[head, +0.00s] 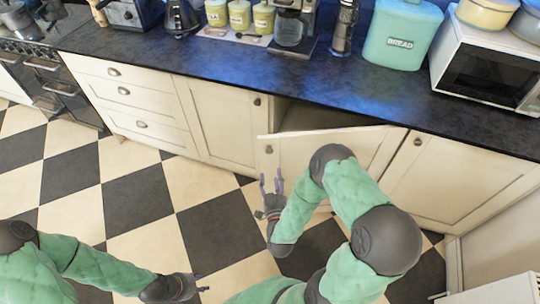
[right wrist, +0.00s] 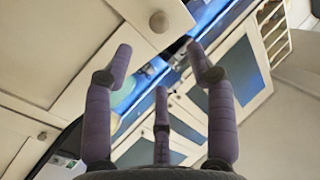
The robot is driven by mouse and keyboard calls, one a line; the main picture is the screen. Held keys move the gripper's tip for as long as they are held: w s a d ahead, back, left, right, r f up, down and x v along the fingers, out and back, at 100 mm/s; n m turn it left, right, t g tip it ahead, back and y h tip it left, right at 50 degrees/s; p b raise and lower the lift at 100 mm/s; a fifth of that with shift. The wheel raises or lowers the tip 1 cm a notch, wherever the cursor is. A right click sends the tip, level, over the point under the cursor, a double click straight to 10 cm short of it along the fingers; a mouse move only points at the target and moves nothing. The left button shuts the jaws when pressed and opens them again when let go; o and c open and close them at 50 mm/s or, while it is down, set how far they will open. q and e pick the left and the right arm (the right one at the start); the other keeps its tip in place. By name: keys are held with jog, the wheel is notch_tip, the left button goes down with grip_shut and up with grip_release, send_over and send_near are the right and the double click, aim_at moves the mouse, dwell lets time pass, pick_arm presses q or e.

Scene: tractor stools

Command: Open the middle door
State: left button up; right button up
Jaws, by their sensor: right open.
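The middle door (head: 300,150) is a cream cupboard door. It stands partly open, its free edge swung out to the left from under the counter, with a dark gap behind its top. Its round knob (head: 269,149) is near that edge and also shows in the right wrist view (right wrist: 159,22). My right gripper (head: 272,184) is open and empty, just below the knob, with fingers pointing up. I cannot tell whether it touches the door. My right arm hides part of the door. My left gripper (head: 190,286) is low over the floor, away from the doors; its finger opening is unclear.
A closed door (head: 225,120) is on the left and another (head: 440,180) on the right. The dark counter (head: 200,58) above holds canisters, a coffee maker, a bread bin (head: 402,35) and a microwave (head: 490,75). The checkered floor (head: 135,200) is clear at left.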

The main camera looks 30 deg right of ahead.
aim_at(270, 153)
jog(key=b+x, duration=0.2)
jog(key=x, duration=0.8)
jog(key=shift+w+f, duration=0.1)
jog(key=shift+w, duration=0.1)
grip_shut()
